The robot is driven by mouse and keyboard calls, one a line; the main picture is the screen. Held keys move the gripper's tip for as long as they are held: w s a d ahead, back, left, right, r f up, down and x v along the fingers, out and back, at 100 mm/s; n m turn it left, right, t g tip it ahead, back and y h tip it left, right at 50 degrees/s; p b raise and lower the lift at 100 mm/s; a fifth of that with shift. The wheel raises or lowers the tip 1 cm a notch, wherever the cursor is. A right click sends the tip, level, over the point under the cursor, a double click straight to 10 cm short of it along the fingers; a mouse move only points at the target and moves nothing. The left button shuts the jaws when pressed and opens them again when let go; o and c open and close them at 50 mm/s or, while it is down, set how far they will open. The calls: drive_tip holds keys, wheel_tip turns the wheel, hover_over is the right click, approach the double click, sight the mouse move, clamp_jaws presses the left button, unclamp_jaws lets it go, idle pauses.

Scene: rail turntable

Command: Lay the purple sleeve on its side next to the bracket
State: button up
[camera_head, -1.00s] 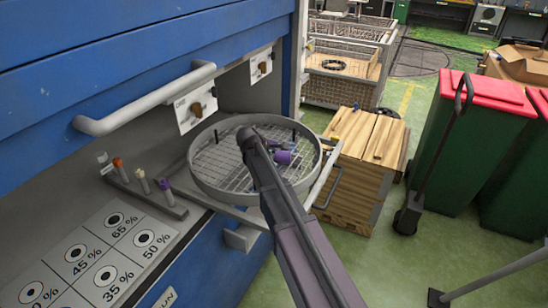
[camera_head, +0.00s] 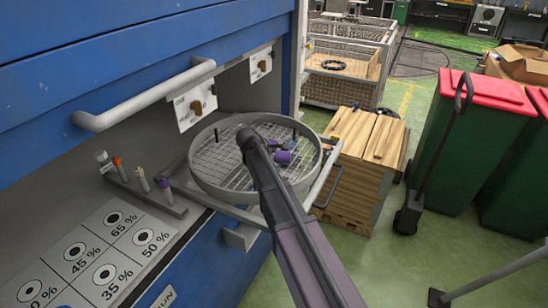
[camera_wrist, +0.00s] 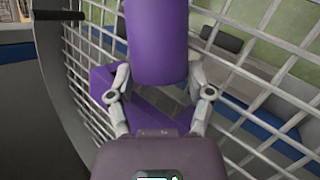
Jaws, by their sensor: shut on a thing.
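The purple sleeve (camera_head: 283,157) is a short cylinder over the wire mesh of the round tray (camera_head: 203,180). In the wrist view the sleeve (camera_wrist: 157,45) fills the top middle, between the two fingers of my gripper (camera_wrist: 160,82), which is shut on it. A purple, flat-sided angular piece, apparently the bracket (camera_wrist: 150,122), lies behind and below the sleeve, partly hidden by it and by my gripper. I cannot tell whether sleeve and bracket touch, or whether the sleeve rests on the mesh. In the head view my arm hides most of my gripper.
The tray has a raised grey rim and dark upright pegs (camera_head: 295,134). A blue cabinet with a handle (camera_head: 150,100) stands close on the left. A rack of small tubes (camera_head: 140,186) lies left of the tray. A wooden crate (camera_head: 365,150) stands to the right.

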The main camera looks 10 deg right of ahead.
drive_tip(key=shift+o, duration=0.2)
drive_tip(key=shift+s+f, duration=0.25)
drive_tip(key=shift+f, duration=0.05)
drive_tip(key=shift+o, duration=1.1)
drive_tip(key=shift+w+f+b, duration=0.15)
drive_tip(key=shift+f+b, duration=0.2)
drive_tip(key=shift+b, duration=0.1)
drive_tip(key=o, duration=1.1)
drive_tip(key=shift+c, duration=0.2)
drive_tip(key=shift+w, duration=0.1)
drive_tip(key=shift+r, duration=0.15)
wheel_tip(320, 180, up, 13)
drive_tip(key=p, duration=1.3)
drive_tip(key=w+r+m+t+y+p, duration=0.5)
drive_tip(key=w+r+y+p, duration=0.5)
drive_tip(key=w+r, duration=0.4)
drive_tip(key=shift+d+m+t+y+p, duration=0.35)
drive_tip(key=shift+m+y, duration=0.25)
drive_tip(key=shift+m, duration=0.8)
